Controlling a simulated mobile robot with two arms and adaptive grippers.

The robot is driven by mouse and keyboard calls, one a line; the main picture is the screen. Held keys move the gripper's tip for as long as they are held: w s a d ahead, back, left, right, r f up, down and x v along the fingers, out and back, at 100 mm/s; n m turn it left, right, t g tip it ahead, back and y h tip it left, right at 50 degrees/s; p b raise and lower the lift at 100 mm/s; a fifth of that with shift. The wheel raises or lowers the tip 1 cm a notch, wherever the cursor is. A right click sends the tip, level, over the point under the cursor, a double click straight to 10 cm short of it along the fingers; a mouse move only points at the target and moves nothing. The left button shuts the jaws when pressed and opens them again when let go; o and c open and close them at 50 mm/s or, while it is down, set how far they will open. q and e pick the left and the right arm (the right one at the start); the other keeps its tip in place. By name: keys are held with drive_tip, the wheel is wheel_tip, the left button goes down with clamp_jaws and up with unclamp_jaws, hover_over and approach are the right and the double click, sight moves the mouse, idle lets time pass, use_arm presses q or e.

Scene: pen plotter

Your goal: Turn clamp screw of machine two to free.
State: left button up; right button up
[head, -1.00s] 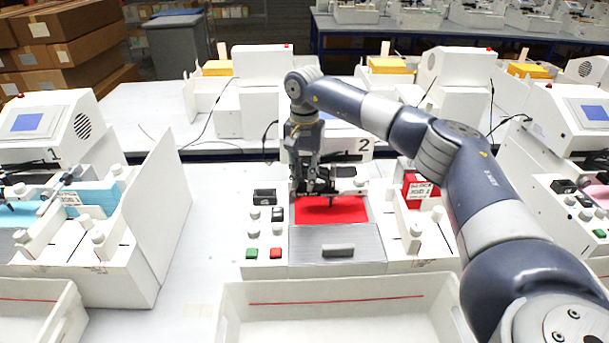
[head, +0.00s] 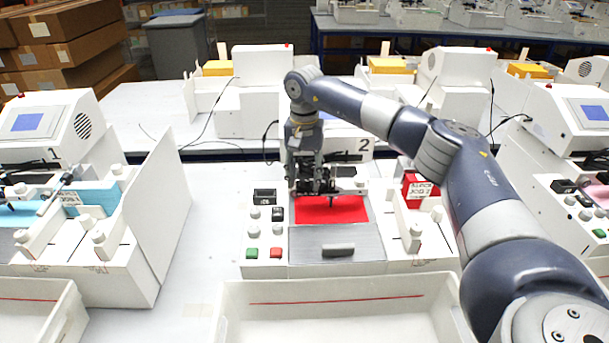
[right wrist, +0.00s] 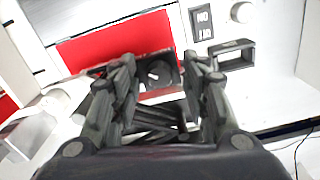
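Machine two (head: 338,271), marked "2", stands in the middle of the head view with a red sheet (head: 345,213) on its bed. My right gripper (head: 312,190) points down over the back of the red sheet, at the pen carriage. In the right wrist view, the clamp screw (right wrist: 159,73) is a dark round knob with a pale mark on top. My right gripper (right wrist: 160,68) is open there, its fingers on either side of the knob with gaps visible. The knob is hidden behind the gripper in the head view. My left gripper is not in view.
A panel of buttons and knobs (head: 265,230) lies left of the bed. A red box (head: 412,188) stands on the right side. A white tray (head: 340,318) is in front. Machine one (head: 50,140) stands at the left with a tall white side panel (head: 163,215).

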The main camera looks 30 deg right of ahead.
sight(304, 180)
wheel_tip(304, 180, up, 12)
idle(0.7)
idle(0.4)
